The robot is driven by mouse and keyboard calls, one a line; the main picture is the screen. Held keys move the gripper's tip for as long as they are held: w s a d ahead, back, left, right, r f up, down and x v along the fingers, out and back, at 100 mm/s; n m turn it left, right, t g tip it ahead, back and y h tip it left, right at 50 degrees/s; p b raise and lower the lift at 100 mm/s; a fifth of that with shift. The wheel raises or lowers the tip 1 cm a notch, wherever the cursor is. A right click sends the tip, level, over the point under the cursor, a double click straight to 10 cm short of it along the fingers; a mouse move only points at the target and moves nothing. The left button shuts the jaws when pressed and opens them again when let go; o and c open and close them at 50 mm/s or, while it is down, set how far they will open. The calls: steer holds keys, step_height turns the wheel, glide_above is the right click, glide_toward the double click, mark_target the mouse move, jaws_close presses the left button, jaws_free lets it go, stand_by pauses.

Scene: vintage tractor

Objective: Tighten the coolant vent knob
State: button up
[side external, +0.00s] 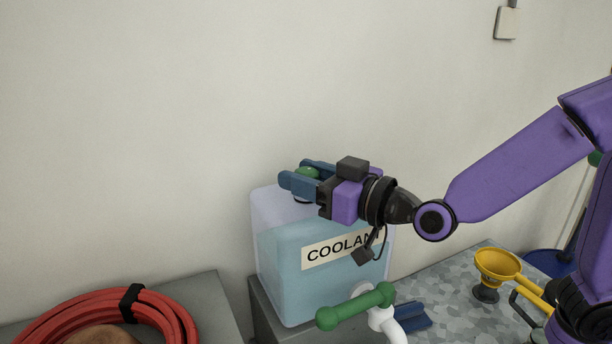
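The coolant tank (285,255) is a translucent box with pale blue liquid and a COOLANT label, standing on a grey surface. A round green knob (307,172) is at its top, presumably the vent knob; its lower part is hidden by my near finger. My gripper (306,174) reaches in level from the right, with one blue finger on the near side of the knob and one on the far side. The knob fills much of the gap between them. Whether both fingers press on it cannot be told from this view.
A green-handled tap (355,306) with a white spout is in front of the tank. A red coiled hose (165,310) lies on a grey block at lower left. A yellow funnel (497,265) is on the mottled metal top at right. A plain wall stands behind.

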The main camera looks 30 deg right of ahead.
steer(key=shift+m+h, duration=0.3)
steer(key=shift+h, duration=0.1)
steer(key=shift+s+a+m+t+h, duration=0.1)
steer(key=shift+m+t+h, duration=0.7)
steer(key=shift+h, duration=0.4)
steer(key=m+h, duration=0.3)
steer(key=h, duration=0.2)
steer(key=m+h, duration=0.3)
steer(key=h, duration=0.1)
steer(key=shift+c, duration=0.3)
steer(key=shift+r+m+g+h, duration=0.1)
steer(key=shift+m+g+h, duration=0.3)
steer(key=shift+h, duration=0.5)
steer(key=shift+r+m, duration=0.1)
steer(key=shift+m, duration=0.2)
steer(key=o, duration=1.1)
steer(key=shift+c, duration=0.2)
